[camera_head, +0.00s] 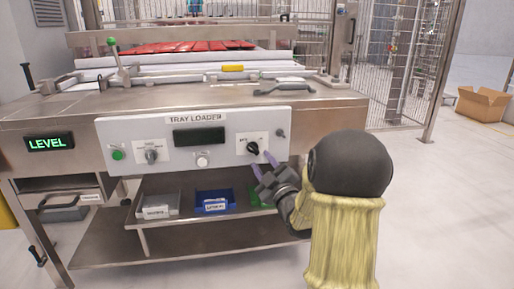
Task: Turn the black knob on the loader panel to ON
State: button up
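The loader panel (222,160) is a pale plate labelled TRAY LOADER on the front of the steel machine. The black knob (252,148) sits at the panel's right, on a small white label plate whose lettering is too small to read. Its pointer appears tilted, but I cannot tell which setting it marks. My gripper (263,160) is just below and to the right of the knob, with its two purple fingertips apart and nothing seen between them. I cannot tell whether a fingertip touches the knob.
The panel also bears a green button (117,155), a grey knob (151,156), a white button (202,160) and a dark display (199,136). Below, a shelf (180,222) holds a blue bin (214,200) and others. A cardboard box (482,104) lies far right.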

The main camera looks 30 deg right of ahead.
aim_at(255, 152)
jog(key=p+x, duration=0.1)
jog(key=x, duration=0.3)
jog(key=shift+w+p, duration=0.2)
jog(key=shift+p, duration=0.15)
jog(key=c, duration=0.7)
jog(key=shift+o, duration=0.2)
